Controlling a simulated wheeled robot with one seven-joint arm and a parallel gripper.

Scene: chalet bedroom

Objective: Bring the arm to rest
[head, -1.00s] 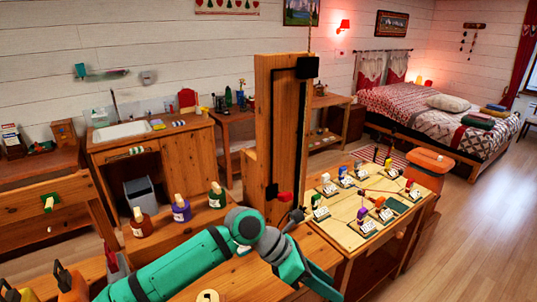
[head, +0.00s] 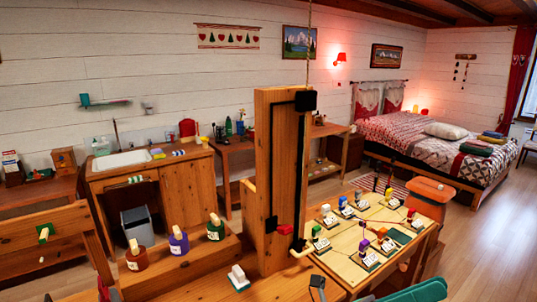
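A green part of my arm (head: 412,292) shows at the bottom edge, right of centre, in the head view. It is cut off by the frame, below the board with the small labelled pieces. The rest of my arm is out of view. My gripper is not in view, so I cannot see its fingers or whether it holds anything.
A tall wooden post (head: 277,185) with a red block (head: 285,229) stands in the middle. A board (head: 335,262) with several labelled pieces lies to its right. Three bottles (head: 180,243) stand on a wooden ledge at left. Open floor (head: 480,240) lies at right.

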